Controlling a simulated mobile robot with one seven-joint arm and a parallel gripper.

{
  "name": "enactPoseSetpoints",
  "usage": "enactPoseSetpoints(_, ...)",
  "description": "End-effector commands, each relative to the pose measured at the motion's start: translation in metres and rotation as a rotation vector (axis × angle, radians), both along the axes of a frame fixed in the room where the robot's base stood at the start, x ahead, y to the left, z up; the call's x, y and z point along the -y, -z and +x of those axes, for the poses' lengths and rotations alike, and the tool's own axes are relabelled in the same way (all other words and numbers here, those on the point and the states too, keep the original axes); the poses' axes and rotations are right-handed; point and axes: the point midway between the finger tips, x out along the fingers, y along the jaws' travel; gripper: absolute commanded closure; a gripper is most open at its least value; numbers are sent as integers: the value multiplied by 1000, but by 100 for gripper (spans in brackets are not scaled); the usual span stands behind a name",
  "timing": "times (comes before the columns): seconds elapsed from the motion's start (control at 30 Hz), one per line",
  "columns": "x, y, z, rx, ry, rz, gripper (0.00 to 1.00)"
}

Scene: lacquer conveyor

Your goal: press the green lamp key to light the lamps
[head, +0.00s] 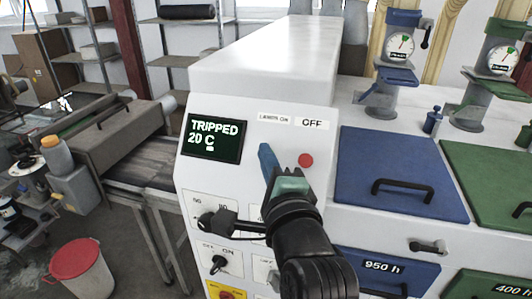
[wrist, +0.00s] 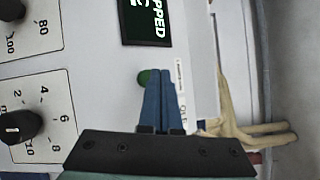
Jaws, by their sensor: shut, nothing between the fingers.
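The green lamp key (wrist: 144,77) is a round button on the white panel, just left of my blue fingertips in the wrist view and partly covered by them. In the head view my gripper hides it, under the "Lamps On" label (head: 275,119). My gripper (head: 265,148) is shut and empty, its fingertips in front of the panel; it also shows in the wrist view (wrist: 160,71). I cannot tell whether the tips touch anything. The red key (head: 305,160) sits under the "OFF" label, right of my fingers. The display (head: 214,139) reads "TRIPPED 20 C".
Rotary knobs (head: 217,219) sit on the panel below the display. Blue (head: 385,165) and green (head: 490,180) lids with handles lie to the right. A white bin with a red lid (head: 78,258) stands on the floor at left, near a conveyor (head: 150,160).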

Motion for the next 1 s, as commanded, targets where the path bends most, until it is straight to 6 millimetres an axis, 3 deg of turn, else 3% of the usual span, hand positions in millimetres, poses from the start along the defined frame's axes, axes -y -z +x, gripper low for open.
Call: enactPoseSetpoints(1.0,2,6,7,-1,0,0,100)
